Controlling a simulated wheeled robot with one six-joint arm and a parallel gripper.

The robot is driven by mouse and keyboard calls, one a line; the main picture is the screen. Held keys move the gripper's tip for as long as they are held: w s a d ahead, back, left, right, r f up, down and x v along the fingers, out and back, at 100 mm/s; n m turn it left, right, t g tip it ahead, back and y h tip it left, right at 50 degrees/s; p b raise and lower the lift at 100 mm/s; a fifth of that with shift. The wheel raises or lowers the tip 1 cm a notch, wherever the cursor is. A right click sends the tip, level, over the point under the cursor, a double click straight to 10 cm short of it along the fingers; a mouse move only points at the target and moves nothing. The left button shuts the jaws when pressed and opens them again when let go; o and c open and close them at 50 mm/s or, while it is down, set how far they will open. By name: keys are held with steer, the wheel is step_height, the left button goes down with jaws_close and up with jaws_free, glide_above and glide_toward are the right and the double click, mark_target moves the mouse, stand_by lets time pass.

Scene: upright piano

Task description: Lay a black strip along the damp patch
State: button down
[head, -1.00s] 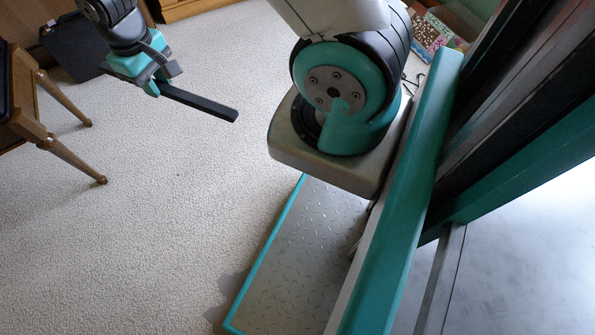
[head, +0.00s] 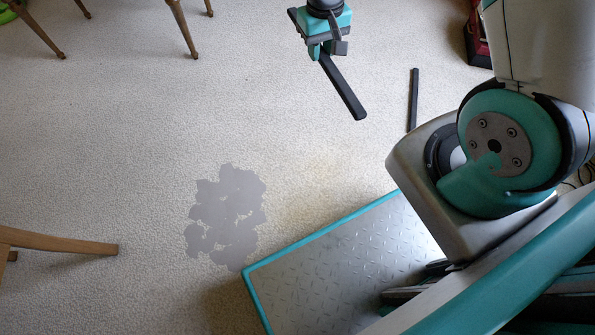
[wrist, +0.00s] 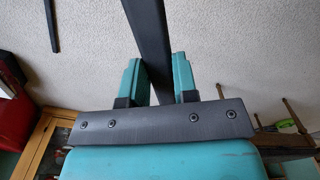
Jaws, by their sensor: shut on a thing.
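The damp patch (head: 228,212) is a grey, ragged-edged stain on the pale carpet, left of centre in the head view. My gripper (head: 318,50) is at the top of the head view, shut on a black strip (head: 343,87). The strip slants down to the right from the jaws, above and to the right of the patch, apart from it. In the wrist view the held strip (wrist: 150,40) runs up from between my teal fingers (wrist: 157,80). A second black strip (head: 413,99) lies on the carpet to the right; a dark strip also shows at upper left in the wrist view (wrist: 52,25).
Wooden furniture legs stand at the top left (head: 182,28), and another leg (head: 62,243) reaches in from the left edge. A dark red object (head: 479,35) is at the top right. The carpet between the held strip and the patch is clear.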

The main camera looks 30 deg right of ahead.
steer(key=a+f+m+b, duration=0.3)
steer(key=a+f+b, duration=0.15)
steer(key=f, duration=1.15)
steer(key=m+b, duration=0.2)
steer(key=m, duration=0.1)
glide_above(292, 169)
step_height(292, 169, down, 10)
step_height(292, 169, down, 15)
steer(key=b, duration=0.8)
steer(key=shift+f, duration=0.1)
steer(key=shift+w+f+b, duration=0.1)
steer(key=shift+f+b, duration=1.35)
steer(key=shift+f, duration=0.8)
steer(key=shift+f, duration=0.1)
